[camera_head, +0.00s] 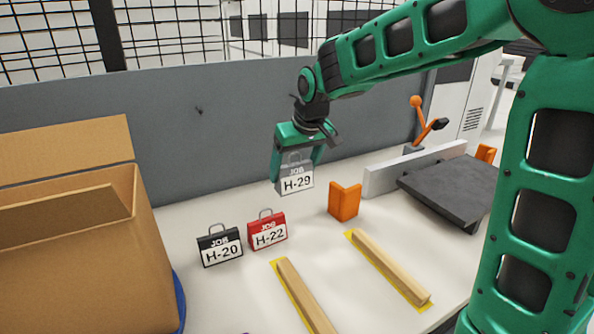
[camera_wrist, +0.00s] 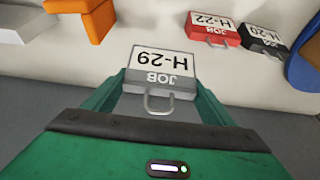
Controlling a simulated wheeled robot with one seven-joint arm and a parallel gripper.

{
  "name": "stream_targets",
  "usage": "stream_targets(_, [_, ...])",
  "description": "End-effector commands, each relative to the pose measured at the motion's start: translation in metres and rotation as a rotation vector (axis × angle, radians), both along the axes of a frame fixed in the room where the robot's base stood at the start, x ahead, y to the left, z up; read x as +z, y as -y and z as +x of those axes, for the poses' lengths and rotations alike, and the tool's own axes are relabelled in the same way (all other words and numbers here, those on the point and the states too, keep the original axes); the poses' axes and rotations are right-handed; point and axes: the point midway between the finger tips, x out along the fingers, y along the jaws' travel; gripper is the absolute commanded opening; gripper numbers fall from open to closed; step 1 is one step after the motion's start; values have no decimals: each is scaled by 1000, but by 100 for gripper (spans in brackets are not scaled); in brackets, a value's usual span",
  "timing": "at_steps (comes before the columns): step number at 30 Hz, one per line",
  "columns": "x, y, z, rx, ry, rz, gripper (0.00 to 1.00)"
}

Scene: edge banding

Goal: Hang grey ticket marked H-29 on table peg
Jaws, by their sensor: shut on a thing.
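The grey ticket marked H-29 (camera_head: 296,182) hangs upright from my gripper (camera_head: 297,160), above the white table. My gripper is shut on the ticket near its wire loop handle. In the wrist view the grey ticket (camera_wrist: 160,82) sits between the two green fingers, its lettering upside down. A small dark peg-like piece (camera_head: 198,110) shows on the grey back panel, left of my gripper and apart from it. I cannot tell whether it is the table peg. No other peg is clear.
A black H-20 ticket (camera_head: 220,246) and a red H-22 ticket (camera_head: 268,231) stand on the table. A cardboard box (camera_head: 90,240) is at left. An orange angle piece (camera_head: 344,201), two wooden strips (camera_head: 390,268) and a dark plate (camera_head: 450,188) lie right.

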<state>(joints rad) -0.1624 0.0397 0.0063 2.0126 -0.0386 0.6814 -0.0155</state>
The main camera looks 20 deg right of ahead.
Motion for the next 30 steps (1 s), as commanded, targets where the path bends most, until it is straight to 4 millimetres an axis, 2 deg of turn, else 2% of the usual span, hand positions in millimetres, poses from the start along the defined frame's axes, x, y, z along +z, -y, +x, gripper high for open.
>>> stream_targets(3, [15, -31, 20, 5, 1, 17, 57])
stream_targets(9, [40, -82, 45, 1, -4, 54, 57])
stream_targets(18, [77, -160, 69, -8, -23, 129, 57])
stream_targets(24, [95, -195, 75, -15, -36, 173, 57])
stream_targets(30, [102, -209, 77, -20, -45, 189, 57])
